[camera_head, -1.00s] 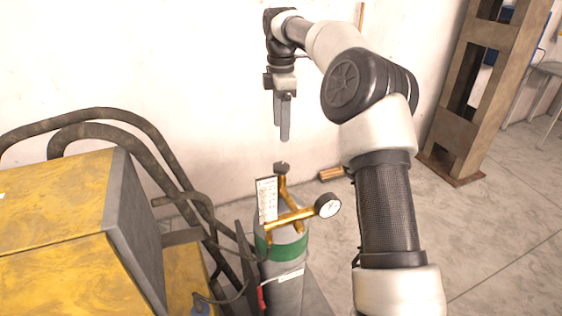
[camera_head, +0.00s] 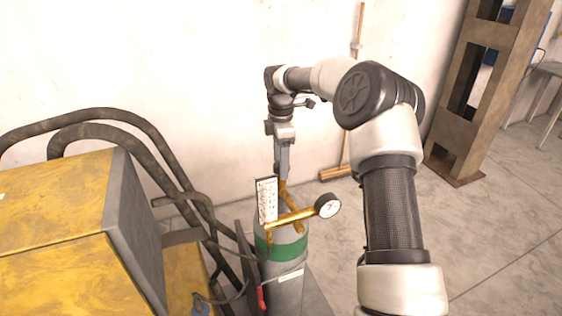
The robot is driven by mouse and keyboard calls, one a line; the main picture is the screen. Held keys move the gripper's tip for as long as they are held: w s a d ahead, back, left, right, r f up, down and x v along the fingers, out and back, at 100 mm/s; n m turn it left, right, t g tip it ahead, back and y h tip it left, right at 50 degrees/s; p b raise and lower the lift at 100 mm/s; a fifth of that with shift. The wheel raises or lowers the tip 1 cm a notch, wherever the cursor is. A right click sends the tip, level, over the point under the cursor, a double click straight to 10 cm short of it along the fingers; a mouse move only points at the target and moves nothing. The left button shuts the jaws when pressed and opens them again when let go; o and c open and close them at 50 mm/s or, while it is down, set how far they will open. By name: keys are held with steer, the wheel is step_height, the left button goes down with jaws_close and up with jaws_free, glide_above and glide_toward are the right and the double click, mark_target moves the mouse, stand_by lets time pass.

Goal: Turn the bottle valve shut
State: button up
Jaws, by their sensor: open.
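The gas bottle (camera_head: 289,292) is grey with a green band and stands upright in the lower middle of the head view. Brass valve fittings (camera_head: 290,217) with a round gauge (camera_head: 327,205) and a white tag (camera_head: 266,200) sit on its top. My gripper (camera_head: 282,180) points straight down over the top of the brass valve stem, with its fingers at the dark valve knob. The fingers hide the knob. The jaws are open; I cannot tell whether they touch the knob.
A yellow machine (camera_head: 55,205) with thick dark hoses (camera_head: 150,135) stands to the left. A broom (camera_head: 345,168) leans on the white wall behind. A brown steel post (camera_head: 470,100) stands at the right.

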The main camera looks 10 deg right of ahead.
steer(key=c, duration=1)
steer(key=shift+m, duration=0.4)
steer(key=m, duration=0.4)
steer(key=shift+m, duration=0.3)
steer(key=m, duration=1.2)
steer(key=shift+m, duration=0.4)
steer(key=m, duration=0.6)
steer(key=shift+m, duration=0.6)
